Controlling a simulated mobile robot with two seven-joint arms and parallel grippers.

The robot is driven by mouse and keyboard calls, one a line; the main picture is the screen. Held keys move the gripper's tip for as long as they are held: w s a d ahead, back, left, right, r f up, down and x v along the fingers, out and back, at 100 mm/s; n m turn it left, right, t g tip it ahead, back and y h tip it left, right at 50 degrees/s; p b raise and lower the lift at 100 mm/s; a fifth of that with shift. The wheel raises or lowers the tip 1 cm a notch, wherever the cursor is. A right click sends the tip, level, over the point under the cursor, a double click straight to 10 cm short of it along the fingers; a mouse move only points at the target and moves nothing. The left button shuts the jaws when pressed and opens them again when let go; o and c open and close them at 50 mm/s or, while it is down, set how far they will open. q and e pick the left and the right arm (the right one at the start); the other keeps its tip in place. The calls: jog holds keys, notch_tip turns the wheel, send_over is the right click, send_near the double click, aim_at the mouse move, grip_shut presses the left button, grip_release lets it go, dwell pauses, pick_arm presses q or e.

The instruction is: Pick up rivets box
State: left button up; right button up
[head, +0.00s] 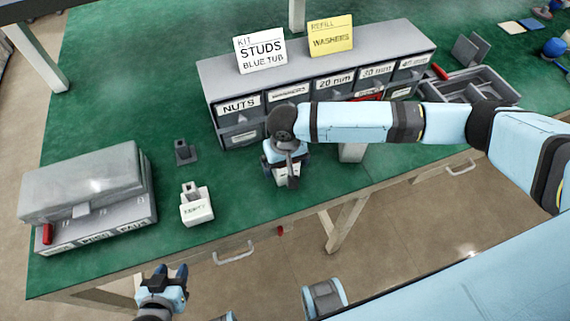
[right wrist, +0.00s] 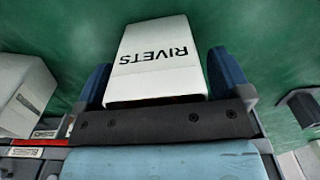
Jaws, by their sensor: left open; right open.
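The rivets box (right wrist: 158,55) is white with RIVETS in black letters. In the right wrist view it lies between the two blue fingers of my right gripper (right wrist: 165,85). The fingers are open, one on each side, and a gap shows on at least one side. In the head view my right gripper (head: 286,160) is over the green bench, hiding most of the box; a white part of it (head: 288,173) shows below. My left gripper (head: 172,274) is open and empty, off the front edge of the bench.
A grey drawer cabinet (head: 225,70) with labels stands behind my right gripper. A labelled white container (head: 196,208) and a grey holder (head: 184,152) stand left. A grey case (head: 85,185) is at far left.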

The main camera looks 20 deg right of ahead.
jog(key=c, duration=1)
jog(key=shift+c, duration=0.8)
jog(key=shift+r, duration=0.15)
